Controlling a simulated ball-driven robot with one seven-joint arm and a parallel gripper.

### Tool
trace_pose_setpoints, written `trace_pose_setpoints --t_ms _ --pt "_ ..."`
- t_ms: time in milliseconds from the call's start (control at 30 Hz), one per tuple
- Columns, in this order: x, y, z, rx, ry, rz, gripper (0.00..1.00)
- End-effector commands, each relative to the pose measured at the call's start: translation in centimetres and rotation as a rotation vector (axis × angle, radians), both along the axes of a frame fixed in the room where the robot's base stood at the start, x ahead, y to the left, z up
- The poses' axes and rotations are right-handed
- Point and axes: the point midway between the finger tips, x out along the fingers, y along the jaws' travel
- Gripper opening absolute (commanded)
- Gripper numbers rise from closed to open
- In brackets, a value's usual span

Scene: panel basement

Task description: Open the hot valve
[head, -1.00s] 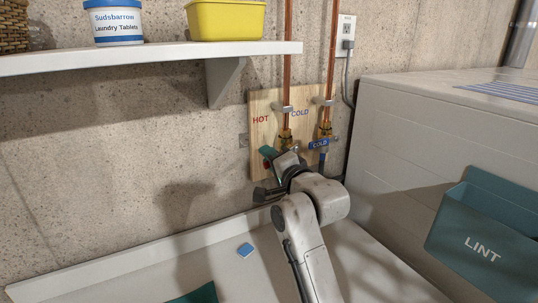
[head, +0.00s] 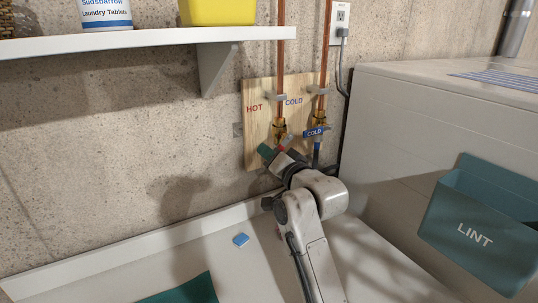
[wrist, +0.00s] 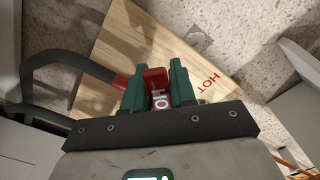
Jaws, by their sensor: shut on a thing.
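The hot valve's red handle (wrist: 155,78), with white lettering, sits between the two green fingers of my gripper (wrist: 157,90) in the wrist view. The fingers are shut on it. In the head view my gripper (head: 276,151) is at the wooden board, below the brass fitting on the left copper pipe, and a bit of red handle (head: 286,143) shows beside the fingers. The board (head: 256,145) is marked HOT at left and COLD at right. My wrist hides most of the hot valve's lower part.
The blue cold handle (head: 315,132) is close on the right. A black hose (wrist: 55,62) runs at left in the wrist view. A shelf (head: 150,43) hangs upper left. A white machine (head: 410,110) with a teal lint bin (head: 483,225) stands right. A blue block (head: 240,240) lies below.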

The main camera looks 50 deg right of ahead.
Motion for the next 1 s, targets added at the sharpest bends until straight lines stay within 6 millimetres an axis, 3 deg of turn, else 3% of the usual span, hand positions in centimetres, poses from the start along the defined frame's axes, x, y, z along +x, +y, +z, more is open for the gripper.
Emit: trace_pose_setpoints --t_ms 267,300,500,1000 --pt "0.01 0.02 -0.19 0.002 0.004 0.001 0.00" --pt "0.01 0.02 -0.19 0.003 0.004 0.001 0.28" --pt "0.01 0.00 -0.13 0.003 0.002 0.000 0.47" --pt "-0.04 -0.07 0.02 0.026 -0.005 -0.004 0.47"
